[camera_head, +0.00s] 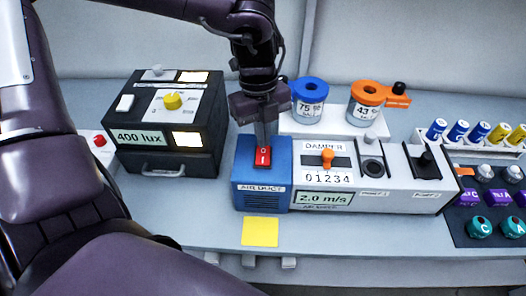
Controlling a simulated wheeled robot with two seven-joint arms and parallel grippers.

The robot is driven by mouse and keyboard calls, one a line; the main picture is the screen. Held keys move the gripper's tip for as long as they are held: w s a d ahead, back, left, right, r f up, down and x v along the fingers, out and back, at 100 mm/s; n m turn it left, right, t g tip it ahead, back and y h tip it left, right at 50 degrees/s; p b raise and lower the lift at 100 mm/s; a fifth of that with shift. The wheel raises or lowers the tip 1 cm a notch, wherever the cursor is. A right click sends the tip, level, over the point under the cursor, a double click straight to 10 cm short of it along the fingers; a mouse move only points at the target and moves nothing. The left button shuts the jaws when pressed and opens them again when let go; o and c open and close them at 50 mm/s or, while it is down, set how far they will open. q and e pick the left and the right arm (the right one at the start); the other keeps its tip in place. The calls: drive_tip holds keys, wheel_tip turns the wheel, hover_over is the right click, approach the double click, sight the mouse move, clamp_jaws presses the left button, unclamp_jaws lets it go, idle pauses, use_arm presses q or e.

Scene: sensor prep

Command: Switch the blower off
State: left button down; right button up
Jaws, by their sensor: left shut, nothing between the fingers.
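The blower is a blue box (247,196) labelled AIR DUCT, in the middle of the head view. A red rocker switch (263,157) marked O and I is on its top. My left gripper (263,138) points down from above with its fingers shut and empty. Its tips are just over the far end of the switch; I cannot tell whether they touch it. A grey panel joined to the blue box has a DAMPER slider with an orange knob (327,157) and a display reading 2.0 m/s (323,198). My right gripper is not in view.
A black 400 lux box (190,160) with a yellow knob stands to the left. Blue (310,100) and orange (366,103) cups stand behind on a white base. Several coloured vials and a dark tray (465,226) are at the right. A yellow note (260,232) lies in front.

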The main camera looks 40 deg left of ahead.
use_arm(q)
drive_tip(key=shift+f, duration=0.1)
idle(0.4)
drive_tip(key=shift+f+b, duration=0.8)
drive_tip(key=shift+b, duration=0.05)
idle(0.3)
drive_tip(key=shift+r+p, duration=2.25)
drive_tip(key=shift+r, duration=1.3)
